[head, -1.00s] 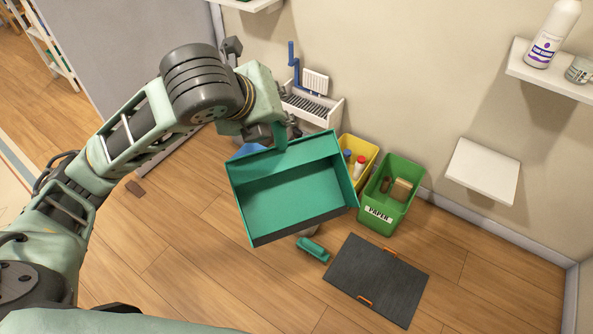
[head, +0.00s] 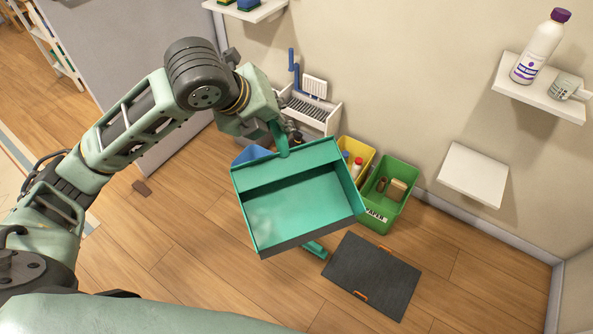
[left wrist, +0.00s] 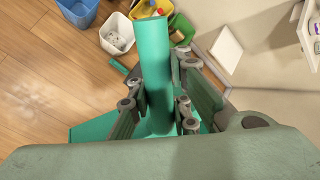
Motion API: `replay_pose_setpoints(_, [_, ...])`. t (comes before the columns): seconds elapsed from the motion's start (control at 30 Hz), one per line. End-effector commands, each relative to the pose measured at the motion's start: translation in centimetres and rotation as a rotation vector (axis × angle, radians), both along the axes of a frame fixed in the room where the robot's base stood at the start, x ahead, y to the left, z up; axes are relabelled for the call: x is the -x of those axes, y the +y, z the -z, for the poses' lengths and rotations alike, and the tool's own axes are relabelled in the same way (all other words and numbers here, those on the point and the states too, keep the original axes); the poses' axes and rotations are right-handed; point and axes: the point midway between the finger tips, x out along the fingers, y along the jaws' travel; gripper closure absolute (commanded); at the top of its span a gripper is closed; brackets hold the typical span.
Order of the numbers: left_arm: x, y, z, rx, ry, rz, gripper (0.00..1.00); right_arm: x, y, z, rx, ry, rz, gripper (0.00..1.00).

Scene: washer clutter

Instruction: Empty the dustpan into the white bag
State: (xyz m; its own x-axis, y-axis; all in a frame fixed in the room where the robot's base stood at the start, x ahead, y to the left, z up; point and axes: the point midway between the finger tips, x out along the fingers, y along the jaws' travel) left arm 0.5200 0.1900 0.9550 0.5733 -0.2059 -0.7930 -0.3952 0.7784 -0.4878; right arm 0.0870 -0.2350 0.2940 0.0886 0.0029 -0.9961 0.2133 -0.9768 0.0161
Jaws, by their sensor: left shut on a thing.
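The teal dustpan (head: 300,200) hangs in the air in the head view, its open tray facing the camera. A pale patch shows on its lower left inside. My left gripper (head: 281,133) is shut on the dustpan's handle; the wrist view shows the fingers (left wrist: 160,105) on both sides of the teal handle (left wrist: 156,65). A white open-topped container (left wrist: 117,35), which looks like the white bag, stands on the floor in the wrist view with greyish bits inside. In the head view the dustpan hides it. My right gripper is not in view.
A blue bin (head: 250,154), a yellow bin (head: 356,161) and a green PAPER bin (head: 388,196) stand along the wall. A teal brush-like object (head: 315,249) and a dark mat (head: 372,276) lie on the floor. Shelves (head: 540,88) jut from the wall at right.

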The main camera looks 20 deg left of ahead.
Motion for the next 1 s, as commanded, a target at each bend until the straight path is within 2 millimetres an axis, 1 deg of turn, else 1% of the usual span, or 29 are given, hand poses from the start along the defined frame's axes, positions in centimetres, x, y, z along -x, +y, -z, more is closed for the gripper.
replay_pose_setpoints(0.03, [-0.1, 0.1, -1.0, 0.013, 0.012, -0.004, 1.0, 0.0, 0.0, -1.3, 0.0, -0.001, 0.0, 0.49])
replay_pose_setpoints(0.7, [-0.1, 0.0, -4.1, 0.177, 0.21, 0.003, 1.0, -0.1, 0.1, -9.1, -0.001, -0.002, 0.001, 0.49])
replay_pose_setpoints(0.83, [0.0, 0.0, -4.6, 0.208, 0.247, 0.006, 1.0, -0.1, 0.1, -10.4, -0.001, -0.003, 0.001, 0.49])
replay_pose_setpoints(1.0, [-0.1, 0.0, -4.7, 0.229, 0.268, 0.007, 1.0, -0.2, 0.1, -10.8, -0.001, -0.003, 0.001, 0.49])
